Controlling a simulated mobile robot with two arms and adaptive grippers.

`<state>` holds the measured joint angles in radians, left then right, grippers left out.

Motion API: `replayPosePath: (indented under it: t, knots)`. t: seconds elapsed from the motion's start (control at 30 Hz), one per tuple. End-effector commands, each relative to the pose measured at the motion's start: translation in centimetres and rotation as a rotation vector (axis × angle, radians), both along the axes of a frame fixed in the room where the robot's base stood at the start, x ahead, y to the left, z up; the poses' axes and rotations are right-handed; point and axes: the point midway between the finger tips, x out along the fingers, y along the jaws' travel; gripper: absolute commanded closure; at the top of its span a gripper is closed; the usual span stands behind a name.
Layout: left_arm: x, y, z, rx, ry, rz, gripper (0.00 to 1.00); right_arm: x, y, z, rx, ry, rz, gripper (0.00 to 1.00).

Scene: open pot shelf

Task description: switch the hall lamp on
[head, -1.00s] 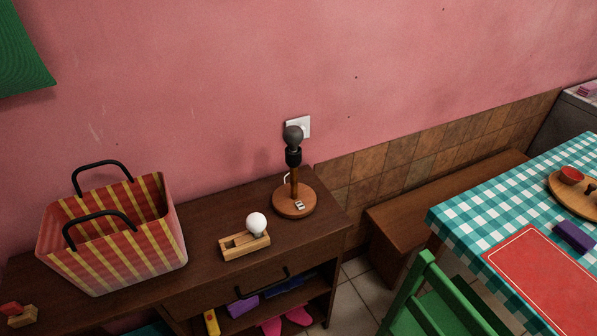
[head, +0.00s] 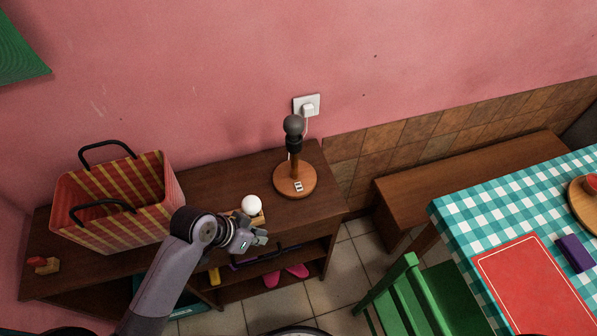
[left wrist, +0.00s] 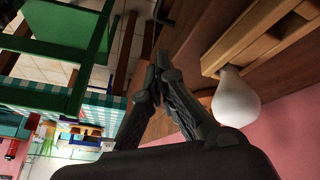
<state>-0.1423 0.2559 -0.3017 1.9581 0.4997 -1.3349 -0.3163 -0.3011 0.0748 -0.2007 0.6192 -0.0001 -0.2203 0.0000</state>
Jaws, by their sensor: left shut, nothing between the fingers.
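The hall lamp stands upright on the dark wooden shelf top (head: 215,181), with a round wooden base (head: 288,184), a wooden stem and a dark grey bulb (head: 293,125). A small white switch (head: 298,187) sits on the front of the base. A white bulb (head: 251,205) rests on a wooden block at the shelf's front; both bulb (left wrist: 236,98) and block (left wrist: 262,40) show in the left wrist view. My left gripper (head: 262,238) is shut and empty, in front of the white bulb and apart from the lamp. Its fingers (left wrist: 159,62) meet in the left wrist view. My right gripper is out of view.
A striped basket (head: 117,205) stands at the shelf's left. A white wall socket with a plug (head: 307,106) is behind the lamp. A wooden bench (head: 470,175), a green chair (head: 420,295) and a checked table (head: 470,205) are at the right.

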Motion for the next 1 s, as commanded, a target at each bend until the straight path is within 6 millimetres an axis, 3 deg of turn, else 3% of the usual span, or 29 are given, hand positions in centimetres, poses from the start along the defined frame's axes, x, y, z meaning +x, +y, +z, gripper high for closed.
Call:
replayPosePath:
  t: [0.1, 0.27, 0.6, 0.8, 1.0]
  knots:
    - [2.4, -1.7, 3.4, -0.046, -0.043, -0.146, 1.0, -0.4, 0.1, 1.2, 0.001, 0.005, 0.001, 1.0]
    - [5.4, -3.0, 5.1, -0.104, -0.08, -0.294, 1.0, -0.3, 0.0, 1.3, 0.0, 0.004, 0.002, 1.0]
    - [13.0, -2.4, 9.4, -0.207, -0.168, -0.465, 1.0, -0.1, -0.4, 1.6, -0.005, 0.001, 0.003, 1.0]
    - [14.9, -1.9, 10.9, -0.235, -0.196, -0.488, 1.0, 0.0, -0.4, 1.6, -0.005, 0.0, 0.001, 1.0]
    - [15.0, -1.9, 11.0, -0.238, -0.199, -0.49, 1.0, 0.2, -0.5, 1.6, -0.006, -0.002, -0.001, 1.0]
